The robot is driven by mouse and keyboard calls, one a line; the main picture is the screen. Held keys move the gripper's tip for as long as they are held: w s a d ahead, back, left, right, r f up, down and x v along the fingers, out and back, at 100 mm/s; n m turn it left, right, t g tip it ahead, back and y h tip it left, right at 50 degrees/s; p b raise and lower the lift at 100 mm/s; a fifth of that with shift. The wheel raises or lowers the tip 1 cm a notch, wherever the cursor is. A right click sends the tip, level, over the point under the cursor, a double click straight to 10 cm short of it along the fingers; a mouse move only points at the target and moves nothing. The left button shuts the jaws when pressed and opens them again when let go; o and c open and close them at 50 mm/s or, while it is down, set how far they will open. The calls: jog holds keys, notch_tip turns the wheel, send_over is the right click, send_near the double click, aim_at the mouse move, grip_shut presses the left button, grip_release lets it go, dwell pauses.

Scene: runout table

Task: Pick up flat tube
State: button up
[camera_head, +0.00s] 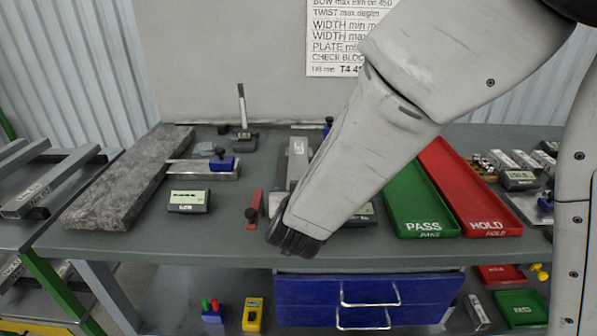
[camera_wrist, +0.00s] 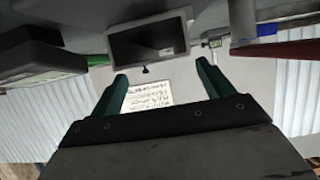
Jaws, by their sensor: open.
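A grey rectangular flat tube (camera_head: 298,150) lies lengthwise near the middle of the bench in the head view, partly covered by my arm. In the wrist view, what looks like its dark hollow end (camera_wrist: 148,42) shows large at the top, beyond the fingertips. My gripper (camera_wrist: 161,73) is open, with two green fingers apart and nothing between them. In the head view, my wrist's dark end is at the bench's front edge, and the fingers cannot be made out.
A stone slab (camera_head: 125,185) lies at left, beside a metal block with a blue clamp (camera_head: 222,163) and a display box (camera_head: 188,201). A red-handled tool (camera_head: 254,210) lies left of my wrist. Green PASS tray (camera_head: 425,222) and red HOLD tray (camera_head: 480,215) are at right.

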aim_at(298, 171)
jog(key=x, duration=0.5)
jog(key=shift+w+f, duration=0.1)
jog(key=shift+w, duration=0.25)
